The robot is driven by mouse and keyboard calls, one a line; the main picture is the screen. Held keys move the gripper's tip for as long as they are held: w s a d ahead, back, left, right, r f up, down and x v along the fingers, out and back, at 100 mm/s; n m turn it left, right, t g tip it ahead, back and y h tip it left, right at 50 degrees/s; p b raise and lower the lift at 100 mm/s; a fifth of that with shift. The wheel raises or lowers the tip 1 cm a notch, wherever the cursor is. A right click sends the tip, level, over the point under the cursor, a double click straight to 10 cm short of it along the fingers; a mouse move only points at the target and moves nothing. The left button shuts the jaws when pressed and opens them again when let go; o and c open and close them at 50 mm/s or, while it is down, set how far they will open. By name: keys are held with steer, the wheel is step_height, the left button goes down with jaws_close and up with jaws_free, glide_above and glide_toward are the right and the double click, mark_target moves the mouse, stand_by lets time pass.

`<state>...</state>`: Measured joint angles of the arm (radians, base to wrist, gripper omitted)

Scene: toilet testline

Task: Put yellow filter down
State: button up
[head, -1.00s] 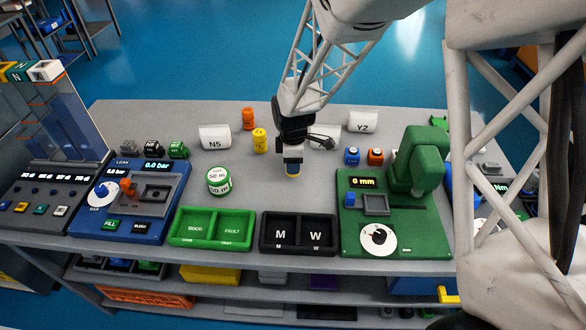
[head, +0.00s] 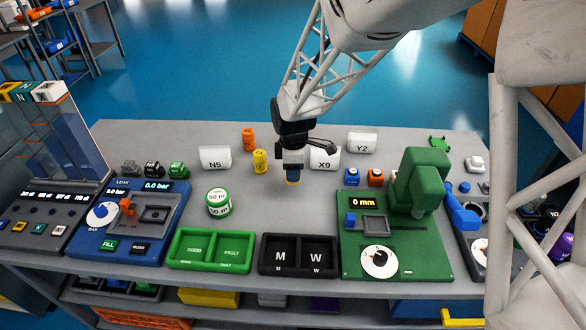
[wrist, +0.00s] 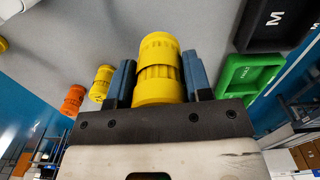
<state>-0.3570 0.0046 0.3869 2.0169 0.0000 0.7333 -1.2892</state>
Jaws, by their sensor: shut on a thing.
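The yellow filter (wrist: 158,72) is a ribbed yellow cylinder between the two blue fingers of my gripper (wrist: 158,80) in the wrist view. My gripper is shut on it.
White cylinders N5 (head: 215,157), X9 (head: 325,158) and Y2 (head: 362,143) lie around my gripper. A green-white roll (head: 219,202) is front left. Green (head: 210,268) and black (head: 297,273) trays line the front. A green press (head: 420,180) stands right.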

steer(key=s+a+r, duration=0.1)
steer(key=s+a, duration=0.5)
steer(key=s, duration=0.2)
steer(key=s+a+n, duration=0.1)
steer(key=s+a, duration=0.5)
steer(key=s, duration=0.2)
steer(key=shift+s+r, duration=0.35)
steer(key=shift+a, duration=0.15)
glide_above(217, 195)
steer(key=shift+f, duration=0.75)
steer(key=shift+f, duration=0.1)
steer(key=shift+f, duration=1.65)
steer(key=shift+f, duration=0.15)
